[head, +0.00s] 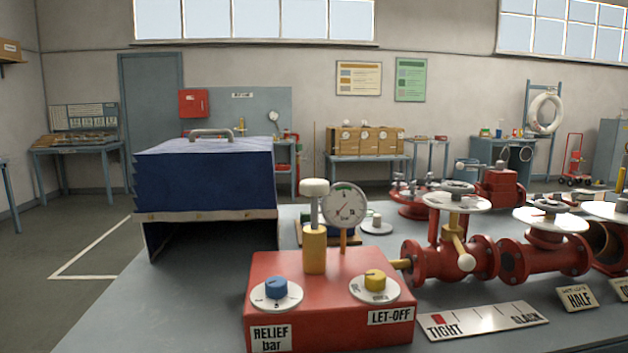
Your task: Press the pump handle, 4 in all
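A red pump box (330,300) stands on the bench at the front. From its top rises a yellow cylinder (314,250) with a white-capped plunger (314,187), which stands up with its pale rod showing. A round dial gauge (344,205) is beside it on a yellow stem. A blue knob (276,287) sits above the label "RELIEF bar" and a yellow knob (375,280) above "LET-OFF". A blue pleated box (205,170) with a grey handle (211,134) on top stands to the left. Which handle the task means is not marked. My gripper is not in view.
Red pipes and valves (450,262) with white handwheels fill the bench's right side. A "TIGHT–SLACK" scale plate (485,320) and a "HALF" sign (576,298) lie in front. The grey bench top (170,305) is clear at front left.

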